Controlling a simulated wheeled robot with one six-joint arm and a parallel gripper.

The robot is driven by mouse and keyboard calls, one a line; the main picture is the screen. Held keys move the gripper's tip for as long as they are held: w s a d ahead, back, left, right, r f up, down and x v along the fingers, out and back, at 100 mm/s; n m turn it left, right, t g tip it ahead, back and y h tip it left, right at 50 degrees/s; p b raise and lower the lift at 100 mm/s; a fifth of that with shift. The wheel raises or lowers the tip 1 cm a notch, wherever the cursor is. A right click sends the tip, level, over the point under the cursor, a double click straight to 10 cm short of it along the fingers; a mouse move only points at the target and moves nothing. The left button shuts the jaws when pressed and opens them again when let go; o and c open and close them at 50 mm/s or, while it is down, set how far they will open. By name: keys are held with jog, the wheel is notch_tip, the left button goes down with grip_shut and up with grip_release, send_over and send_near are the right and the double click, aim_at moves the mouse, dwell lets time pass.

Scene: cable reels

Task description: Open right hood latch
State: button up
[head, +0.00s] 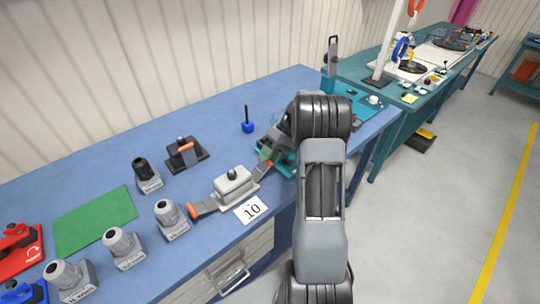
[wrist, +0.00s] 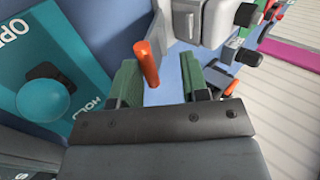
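The pale grey connector hood (head: 235,186) sits on the blue bench behind the "10" card. Its left latch (head: 200,209) has an orange end and sticks out to the left. On its right side, near my gripper (head: 270,150), the right latch (head: 265,165) is partly covered by the gripper. In the wrist view, the right latch's orange handle (wrist: 147,63) stands between the green fingertips of my gripper (wrist: 163,80). The fingers are open, with a clear gap to the right finger; the handle is close to the left one. The hood's grey side (wrist: 186,20) shows above.
A teal panel with a round knob (wrist: 42,98) lies close beside my gripper. Several grey connectors, such as one (head: 170,217) left of the hood, stand on the bench. A blue stand with a black pin (head: 247,126) is behind. The green mat (head: 95,220) is clear.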

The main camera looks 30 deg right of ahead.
jog(key=b+v, duration=0.1)
jog(key=v, duration=1.2)
jog(key=shift+d+r, duration=0.2)
jog(key=shift+d, duration=0.1)
jog(key=shift+w, duration=0.1)
jog(key=shift+r, duration=0.1)
